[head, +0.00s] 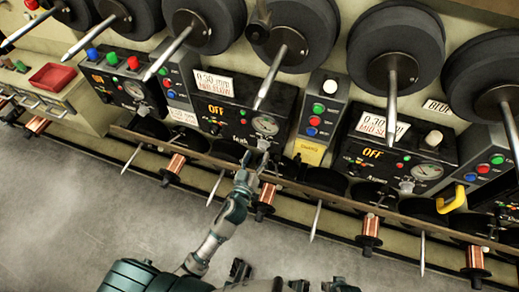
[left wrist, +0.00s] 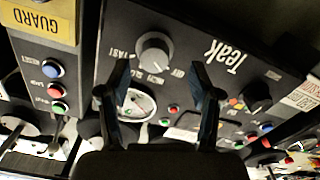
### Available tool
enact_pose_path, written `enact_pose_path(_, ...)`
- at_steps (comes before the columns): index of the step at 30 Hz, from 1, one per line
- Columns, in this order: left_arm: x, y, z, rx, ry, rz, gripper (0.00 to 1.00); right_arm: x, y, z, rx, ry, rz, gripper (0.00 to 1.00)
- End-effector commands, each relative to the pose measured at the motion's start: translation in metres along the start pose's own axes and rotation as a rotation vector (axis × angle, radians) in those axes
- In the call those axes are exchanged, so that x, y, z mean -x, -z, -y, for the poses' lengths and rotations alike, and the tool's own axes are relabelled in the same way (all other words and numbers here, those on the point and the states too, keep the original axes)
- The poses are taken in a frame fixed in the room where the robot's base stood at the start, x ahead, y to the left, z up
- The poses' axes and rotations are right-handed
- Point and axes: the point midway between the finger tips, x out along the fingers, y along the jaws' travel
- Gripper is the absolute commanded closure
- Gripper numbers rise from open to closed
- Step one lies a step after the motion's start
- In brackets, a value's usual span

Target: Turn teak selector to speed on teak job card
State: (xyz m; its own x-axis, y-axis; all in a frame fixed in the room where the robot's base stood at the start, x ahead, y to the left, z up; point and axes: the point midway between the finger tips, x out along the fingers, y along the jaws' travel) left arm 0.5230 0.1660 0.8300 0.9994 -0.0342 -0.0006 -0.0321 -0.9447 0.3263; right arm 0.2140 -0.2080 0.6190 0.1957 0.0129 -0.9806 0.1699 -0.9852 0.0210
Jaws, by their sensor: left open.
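The teak panel (head: 232,112) is a black box with a lit orange OFF display and a round gauge. In the left wrist view its Teak label (left wrist: 229,57) appears upside down. The teak selector (left wrist: 154,53) is a grey round knob with speed words around it; its setting is hard to tell. In the head view the selector (head: 263,144) is small, below the gauge. The job card (head: 213,84) above the panel reads 0.30 mm over a slow speed, not fully legible. My left gripper (head: 257,163) is open and empty just before the selector, its fingers (left wrist: 160,90) apart.
A similar panel with its own knob and job card (head: 382,123) stands to the right. A yellow GUARD tag (head: 310,152) hangs between them. Large black spools with metal spindles overhang the panels. A rail (head: 300,188) with copper spools runs below. The grey floor is clear.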

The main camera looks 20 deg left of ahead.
Motion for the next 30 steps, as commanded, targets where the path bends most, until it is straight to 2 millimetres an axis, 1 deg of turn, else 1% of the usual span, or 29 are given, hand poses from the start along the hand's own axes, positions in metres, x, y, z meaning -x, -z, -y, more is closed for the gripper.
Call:
enact_pose_path(1,-0.009,0.001,-0.001,-0.002,-0.001,-0.002,0.36,0.000,0.000,0.000,0.000,0.001,0.000,0.60)
enact_pose_path(3,-0.019,0.000,-0.001,-0.001,-0.001,-0.001,0.36,0.000,0.000,0.001,-0.001,0.002,0.000,0.60)
enact_pose_path(6,-0.029,0.000,-0.003,-0.002,-0.001,0.000,0.36,0.001,0.001,0.001,-0.002,0.003,-0.002,0.60)
enact_pose_path(10,-0.034,-0.001,-0.002,-0.001,0.000,0.001,0.36,0.003,0.002,0.001,-0.002,0.003,-0.007,0.60)
enact_pose_path(17,-0.035,0.000,0.000,0.001,0.000,0.001,0.36,0.005,0.004,0.000,0.000,0.000,-0.013,0.60)
enact_pose_path(18,-0.035,0.000,0.000,0.002,0.000,0.001,0.41,0.005,0.004,0.000,0.001,0.000,-0.012,0.60)
enact_pose_path(20,-0.035,0.000,0.001,0.002,0.000,0.001,0.56,0.005,0.003,-0.001,0.002,-0.001,-0.012,0.60)
enact_pose_path(21,-0.035,0.000,0.001,0.002,0.000,0.001,0.66,0.005,0.003,-0.001,0.002,-0.001,-0.012,0.60)
enact_pose_path(23,-0.035,0.000,0.000,0.001,0.001,0.001,0.81,0.004,0.003,-0.001,0.002,-0.001,-0.011,0.60)
enact_pose_path(24,-0.035,0.000,0.000,0.001,0.001,0.001,0.91,0.004,0.003,-0.001,0.002,-0.001,-0.010,0.60)
enact_pose_path(25,-0.035,0.000,0.000,0.000,0.001,0.001,0.96,0.004,0.003,-0.001,0.002,-0.001,-0.009,0.60)
enact_pose_path(30,-0.035,0.000,0.001,-0.004,0.004,0.001,0.96,0.003,0.002,-0.001,0.002,-0.001,-0.005,0.60)
